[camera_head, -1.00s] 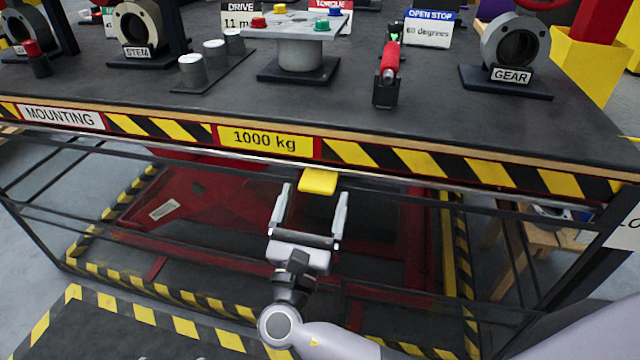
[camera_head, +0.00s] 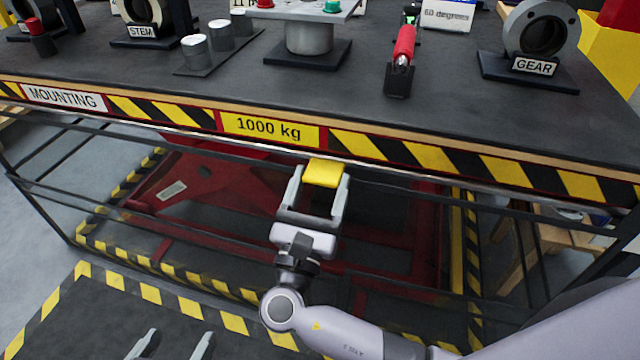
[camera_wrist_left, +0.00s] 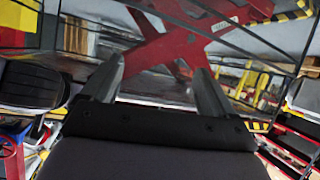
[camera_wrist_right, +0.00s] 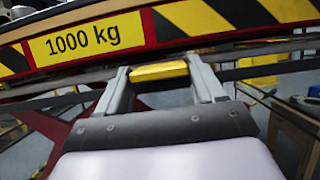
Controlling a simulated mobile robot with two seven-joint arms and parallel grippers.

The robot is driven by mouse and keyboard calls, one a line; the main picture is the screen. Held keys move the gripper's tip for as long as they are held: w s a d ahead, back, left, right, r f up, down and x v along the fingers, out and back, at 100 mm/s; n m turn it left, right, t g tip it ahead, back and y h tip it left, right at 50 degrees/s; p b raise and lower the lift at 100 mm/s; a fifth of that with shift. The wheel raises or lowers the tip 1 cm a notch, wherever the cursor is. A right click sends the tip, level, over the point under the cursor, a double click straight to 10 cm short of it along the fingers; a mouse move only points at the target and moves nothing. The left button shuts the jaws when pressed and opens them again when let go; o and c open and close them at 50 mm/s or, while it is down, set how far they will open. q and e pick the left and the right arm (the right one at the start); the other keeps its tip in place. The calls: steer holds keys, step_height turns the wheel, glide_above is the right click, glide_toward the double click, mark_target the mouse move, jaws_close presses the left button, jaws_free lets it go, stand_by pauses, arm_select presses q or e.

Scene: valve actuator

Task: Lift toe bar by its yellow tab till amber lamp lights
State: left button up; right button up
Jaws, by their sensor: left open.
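The yellow tab (camera_head: 323,173) sticks out under the bench's front edge, below the 1000 kg label. My right gripper (camera_head: 321,175) has one finger at each side of the tab, and no clear gap shows. In the right wrist view the tab (camera_wrist_right: 160,72) fills the space between the fingertips, so the gripper looks shut on it. The toe bar behind the tab cannot be made out. I see no lit amber lamp. My left gripper (camera_head: 174,345) is open and empty, low at the bottom edge of the head view; its fingers also show in the left wrist view (camera_wrist_left: 158,75).
The dark bench top (camera_head: 250,85) holds a GEAR part (camera_head: 540,35), a STEM part (camera_head: 142,15), a red-handled tool (camera_head: 403,55) and several metal cylinders. A red lift frame (camera_head: 215,195) lies underneath, behind dark rails.

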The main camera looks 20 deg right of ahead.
steer(key=c, duration=0.8)
steer(key=shift+r+p, duration=0.55)
steer(key=shift+p, duration=0.15)
steer(key=shift+r, duration=0.15)
steer(key=shift+c, duration=0.2)
steer(key=o, duration=1.4)
arm_select(q)
steer(key=shift+s+a+r+y, duration=0.15)
steer(key=shift+s+a+y, duration=0.2)
steer(key=shift+a, duration=0.3)
arm_select(e)
steer(key=shift+o, duration=0.2)
arm_select(q)
steer(key=shift+w+r, duration=0.1)
steer(key=shift+r, duration=0.05)
